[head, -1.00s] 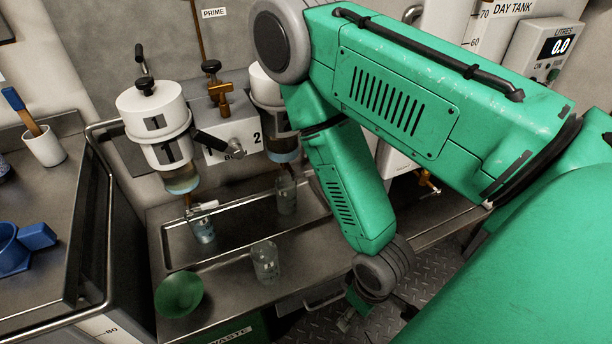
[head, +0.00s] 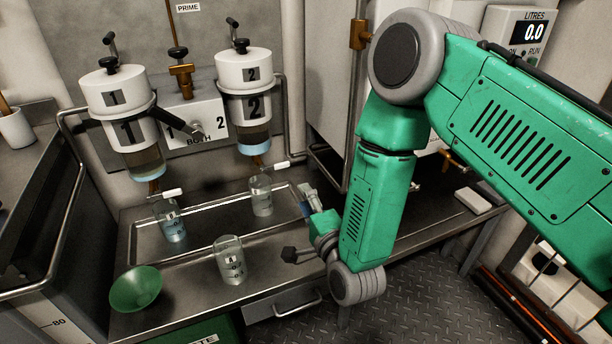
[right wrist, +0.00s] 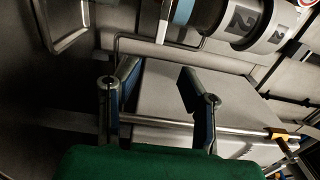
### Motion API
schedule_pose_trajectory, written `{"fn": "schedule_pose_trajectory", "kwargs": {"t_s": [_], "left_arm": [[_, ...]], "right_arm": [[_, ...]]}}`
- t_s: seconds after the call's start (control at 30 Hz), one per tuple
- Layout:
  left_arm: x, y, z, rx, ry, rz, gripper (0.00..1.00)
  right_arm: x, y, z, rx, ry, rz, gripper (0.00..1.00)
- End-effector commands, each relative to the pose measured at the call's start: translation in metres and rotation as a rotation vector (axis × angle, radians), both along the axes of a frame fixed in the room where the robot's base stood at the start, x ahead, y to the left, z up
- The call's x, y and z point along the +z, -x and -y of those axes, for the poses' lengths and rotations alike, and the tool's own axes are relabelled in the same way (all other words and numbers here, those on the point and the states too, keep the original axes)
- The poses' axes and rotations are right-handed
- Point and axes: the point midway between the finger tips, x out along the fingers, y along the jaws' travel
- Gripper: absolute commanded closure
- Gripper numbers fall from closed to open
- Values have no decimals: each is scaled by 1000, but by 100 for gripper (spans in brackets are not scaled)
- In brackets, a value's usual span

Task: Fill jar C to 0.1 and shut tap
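Three clear jars stand in the work area. One jar (head: 171,222) is under filter housing 1 (head: 130,120), with liquid in it. Another jar (head: 261,195) is under housing 2 (head: 245,100). A third jar (head: 230,262) stands in front of the tray. I cannot read which is jar C. Taps with white levers sit below the housings, the left one (head: 168,194) and the right one (head: 275,165). My right gripper (head: 298,222) is right of the jars, apart from them. In the right wrist view it is open and empty (right wrist: 160,75). My left gripper is not in view.
A shallow metal tray (head: 207,205) lies under the housings. A green bowl (head: 136,288) is at the front left. A selector (head: 198,130) marked 1, BOTH and 2 is between the housings. A metal rail runs along the left.

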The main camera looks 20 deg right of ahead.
Motion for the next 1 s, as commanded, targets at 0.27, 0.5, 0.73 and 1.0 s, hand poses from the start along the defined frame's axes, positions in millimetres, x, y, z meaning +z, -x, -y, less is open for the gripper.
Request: {"fn": "schedule_pose_trajectory", "kwargs": {"t_s": [0.27,0.5,0.73,1.0], "left_arm": [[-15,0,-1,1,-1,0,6],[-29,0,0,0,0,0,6],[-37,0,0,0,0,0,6],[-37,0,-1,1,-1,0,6]], "right_arm": [[-2,-50,4,1,-3,4,66],[-4,-99,3,1,-4,1,66],[-2,-126,-1,2,1,-2,66],[-1,-131,1,2,-1,-4,66]]}}
